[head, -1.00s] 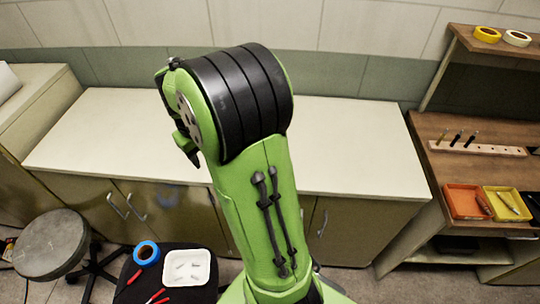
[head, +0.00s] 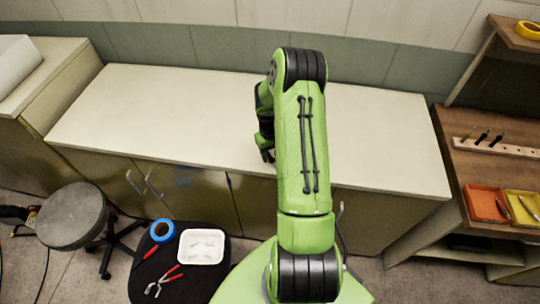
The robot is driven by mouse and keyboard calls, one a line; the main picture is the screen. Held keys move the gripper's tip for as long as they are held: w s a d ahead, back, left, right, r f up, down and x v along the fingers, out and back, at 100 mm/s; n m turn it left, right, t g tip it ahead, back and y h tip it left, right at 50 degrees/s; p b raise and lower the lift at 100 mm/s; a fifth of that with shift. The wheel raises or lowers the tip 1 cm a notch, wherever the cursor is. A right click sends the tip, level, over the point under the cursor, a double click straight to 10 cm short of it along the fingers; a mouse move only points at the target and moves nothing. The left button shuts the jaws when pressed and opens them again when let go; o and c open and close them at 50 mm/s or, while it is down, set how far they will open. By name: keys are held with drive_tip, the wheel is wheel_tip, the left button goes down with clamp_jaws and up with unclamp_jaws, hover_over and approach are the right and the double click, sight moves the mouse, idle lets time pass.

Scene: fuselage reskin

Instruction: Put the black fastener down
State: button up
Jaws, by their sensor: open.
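My gripper (head: 267,156) shows only in part at the left of my green arm, its dark fingers pointing down over the pale countertop (head: 170,110). The jaws are open. The arm hides much of the gripper and the counter behind it. I cannot make out a black fastener in this view; it may be too small or hidden by the arm. I cannot tell whether the fingers touch the countertop.
A black seat (head: 205,285) at the front holds a white tray (head: 186,250) with small pale pieces, blue tape (head: 162,231) and red-handled tools (head: 163,281). A round stool (head: 72,216) stands left. Right shelving holds an orange tray (head: 484,204) and yellow tray (head: 520,208). The left countertop is clear.

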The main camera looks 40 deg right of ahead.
sight(274, 161)
drive_tip(key=f, duration=0.4)
drive_tip(key=shift+d+f+p, duration=0.2)
drive_tip(key=shift+f+p, duration=0.05)
drive_tip(key=shift+p, duration=0.1)
drive_tip(key=shift+s+a, duration=0.1)
drive_tip(key=c, duration=0.3)
clamp_jaws()
drive_tip(key=shift+r, duration=0.1)
wheel_tip(274, 161, up, 10)
drive_tip(key=b, duration=0.1)
